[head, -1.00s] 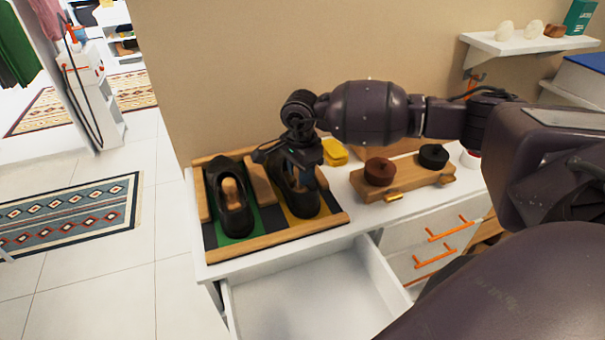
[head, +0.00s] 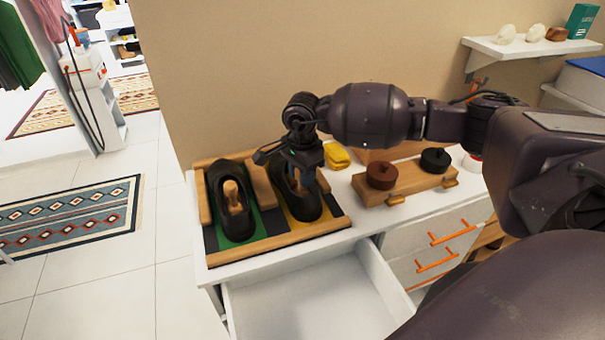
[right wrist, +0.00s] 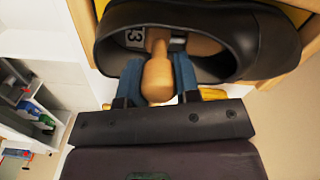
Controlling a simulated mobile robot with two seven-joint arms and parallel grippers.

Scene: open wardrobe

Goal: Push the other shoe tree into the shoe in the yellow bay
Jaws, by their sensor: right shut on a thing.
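The rack (head: 330,232) on the white cabinet has a green bay (head: 257,228) at left and a yellow bay (head: 292,222) beside it. A black shoe (head: 308,210) lies in the yellow bay. My right gripper (head: 302,178) is over its opening, hiding part of it. In the right wrist view the gripper (right wrist: 158,85) is shut on a wooden shoe tree (right wrist: 158,77), its blue pads on either side of the knob. The tree's neck reaches into the shoe (right wrist: 245,35); its inner end is hidden. My left gripper is not in view.
Another black shoe (head: 220,173) with a wooden shoe tree (head: 233,196) inside lies in the green bay. A yellow cloth (head: 337,156) lies behind the rack. A wooden stand (head: 408,182) with two round tins is at right. An open drawer (head: 310,300) juts out below.

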